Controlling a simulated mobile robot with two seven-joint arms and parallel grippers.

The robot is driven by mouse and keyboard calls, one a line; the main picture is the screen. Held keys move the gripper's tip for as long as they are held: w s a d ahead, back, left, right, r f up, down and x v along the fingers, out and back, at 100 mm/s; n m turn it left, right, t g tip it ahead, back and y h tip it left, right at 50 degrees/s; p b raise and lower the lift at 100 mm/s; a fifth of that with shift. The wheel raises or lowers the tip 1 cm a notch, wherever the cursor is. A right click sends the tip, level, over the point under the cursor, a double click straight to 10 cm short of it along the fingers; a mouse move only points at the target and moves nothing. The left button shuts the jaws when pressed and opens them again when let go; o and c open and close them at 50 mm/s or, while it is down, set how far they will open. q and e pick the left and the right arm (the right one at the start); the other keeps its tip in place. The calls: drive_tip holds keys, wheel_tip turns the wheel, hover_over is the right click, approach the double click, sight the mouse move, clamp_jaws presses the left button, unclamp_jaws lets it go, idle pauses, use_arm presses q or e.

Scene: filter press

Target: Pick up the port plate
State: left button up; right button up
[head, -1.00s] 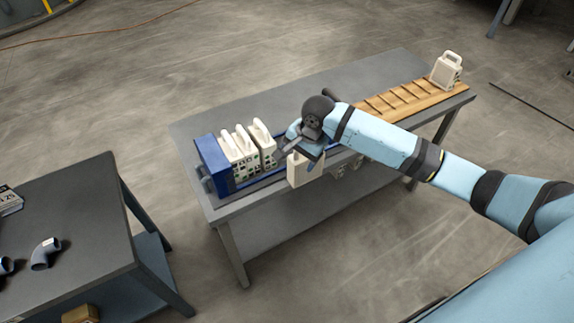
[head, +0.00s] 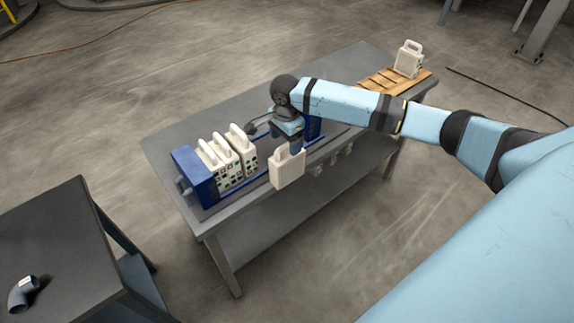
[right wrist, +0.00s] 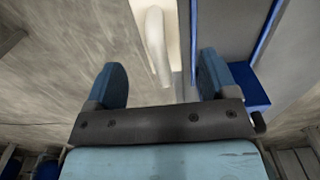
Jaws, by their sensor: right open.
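A cream plate with a loop handle (head: 288,172) stands apart from the other plates, at the front side of the blue press. I cannot tell for certain if it is the port plate. My right gripper (head: 291,141) is just above it, partly covering it. Several similar plates (head: 230,158) stand packed against the press's blue end block (head: 193,178). Another cream plate (head: 409,59) stands at the table's far right. My left gripper is out of view.
The press is on a grey table (head: 365,66). A slotted wooden rack (head: 380,80) lies at its right end. A dark table (head: 60,230) with a grey pipe elbow (head: 22,293) stands at the lower left. Open floor lies between the tables.

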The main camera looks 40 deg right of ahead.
sight(287, 154)
drive_tip(key=f, duration=0.5)
drive_tip(key=shift+d+f, duration=0.1)
drive_tip(key=shift+d, duration=0.1)
drive_tip(key=shift+c, duration=0.3)
clamp_jaws()
